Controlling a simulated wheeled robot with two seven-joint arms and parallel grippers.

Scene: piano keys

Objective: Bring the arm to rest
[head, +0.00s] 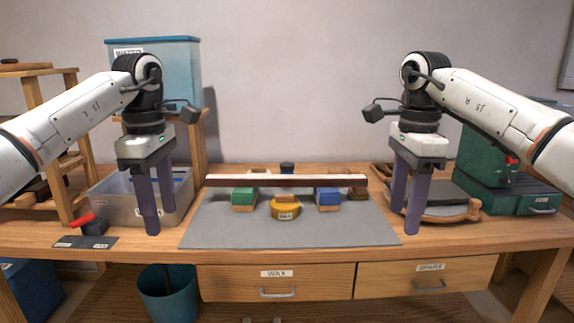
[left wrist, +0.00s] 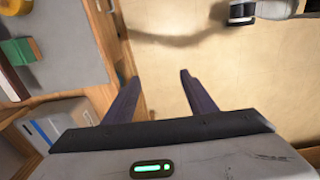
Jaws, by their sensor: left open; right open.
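My left gripper (head: 146,205) hangs open and empty with its fingers pointing down, over the left part of the workbench in the head view. It also shows in the left wrist view (left wrist: 158,90), with nothing between its spread fingers. My right gripper (head: 404,205) hangs open and empty over the right part of the bench. Between them a long white and dark bar (head: 286,181) lies across a green block (head: 243,199) and a blue block (head: 328,199). A round yellow piece (head: 285,209) with a label sits below the middle of the bar.
A grey mat (head: 220,234) covers the middle of the bench. A clear bin (head: 112,205) stands behind my left gripper, and a red-handled tool (head: 92,224) lies in front. A green machine (head: 490,150) stands at right. Drawers (head: 276,283) and a blue bucket (head: 167,298) are below.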

